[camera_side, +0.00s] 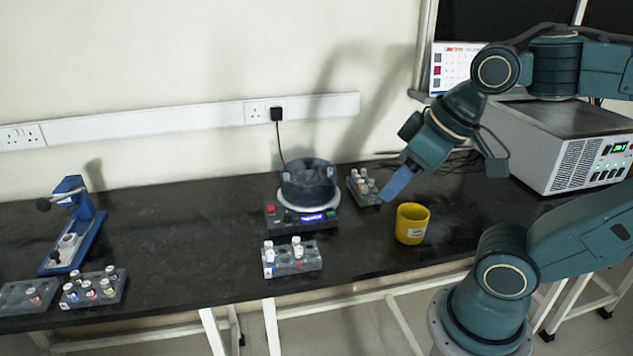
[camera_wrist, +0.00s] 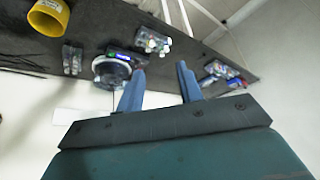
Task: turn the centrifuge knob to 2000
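The centrifuge (camera_side: 308,187) stands on the dark bench with a dark round bowl on top. Its front panel has a red button (camera_side: 271,209), a lit blue display (camera_side: 313,217) and a small control at its right end that may be the knob (camera_side: 331,214). The display's number is too small to read. The centrifuge also shows in the wrist view (camera_wrist: 111,72), beyond the left finger. My gripper (camera_side: 393,190) is in the air to the right of the centrifuge, apart from it. In the wrist view its two blue fingers (camera_wrist: 158,85) are spread with nothing between them.
A yellow mug (camera_side: 412,224) stands below and right of my gripper. Vial racks stand in front of the centrifuge (camera_side: 292,262) and to its right (camera_side: 361,190). More racks (camera_side: 94,291) and a blue stand (camera_side: 78,225) are at left. A grey box (camera_side: 560,145) is at right.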

